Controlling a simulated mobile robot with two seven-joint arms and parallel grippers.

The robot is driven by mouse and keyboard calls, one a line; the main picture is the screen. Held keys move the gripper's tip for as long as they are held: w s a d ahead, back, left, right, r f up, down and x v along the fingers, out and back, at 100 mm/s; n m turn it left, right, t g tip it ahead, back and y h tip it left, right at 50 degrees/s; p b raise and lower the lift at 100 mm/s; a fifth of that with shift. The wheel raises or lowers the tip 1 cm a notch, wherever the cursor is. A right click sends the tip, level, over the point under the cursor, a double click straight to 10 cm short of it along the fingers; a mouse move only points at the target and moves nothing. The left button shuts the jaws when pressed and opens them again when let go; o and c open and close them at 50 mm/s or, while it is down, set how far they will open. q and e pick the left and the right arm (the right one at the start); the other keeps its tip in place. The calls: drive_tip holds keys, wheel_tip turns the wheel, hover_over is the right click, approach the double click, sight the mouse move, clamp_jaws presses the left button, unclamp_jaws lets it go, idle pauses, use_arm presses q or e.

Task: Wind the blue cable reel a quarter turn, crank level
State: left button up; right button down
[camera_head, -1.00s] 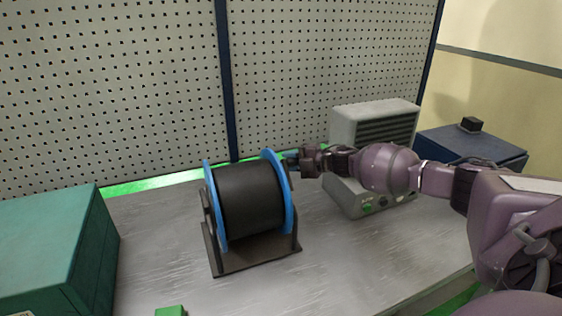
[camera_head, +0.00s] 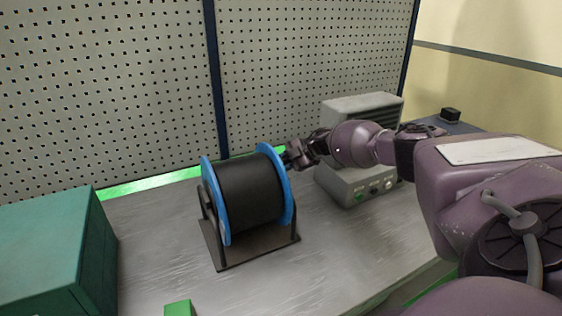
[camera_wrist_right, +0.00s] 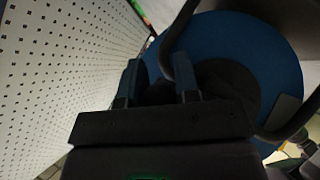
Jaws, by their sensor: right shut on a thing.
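The cable reel (camera_head: 248,193) has blue flanges and a black wound middle, and sits in a dark stand (camera_head: 262,249) on the grey workbench. My right gripper (camera_head: 290,157) is at the reel's right side, by the upper rim of the right flange. In the right wrist view, the gripper (camera_wrist_right: 158,80) points at the blue flange (camera_wrist_right: 255,50), its two fingers around a dark part in front of it. It is shut on that part, which looks like the crank handle; the crank is mostly hidden. My left gripper is not in view.
A teal box (camera_head: 60,250) stands at the left and a small green block (camera_head: 178,308) at the front. A grey vented unit (camera_head: 350,185) with knobs is behind my right arm. A pegboard (camera_head: 110,90) closes off the back. Bench space right of the stand is clear.

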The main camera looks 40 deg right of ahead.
drive_tip(key=shift+a+f+m+g+b, duration=0.15)
drive_tip(key=shift+f+m+g+b, duration=0.45)
drive_tip(key=shift+f+g, duration=0.4)
drive_tip(key=c, duration=0.8)
unclamp_jaws()
drive_tip(key=shift+c, duration=0.2)
drive_tip(key=shift+r, duration=0.1)
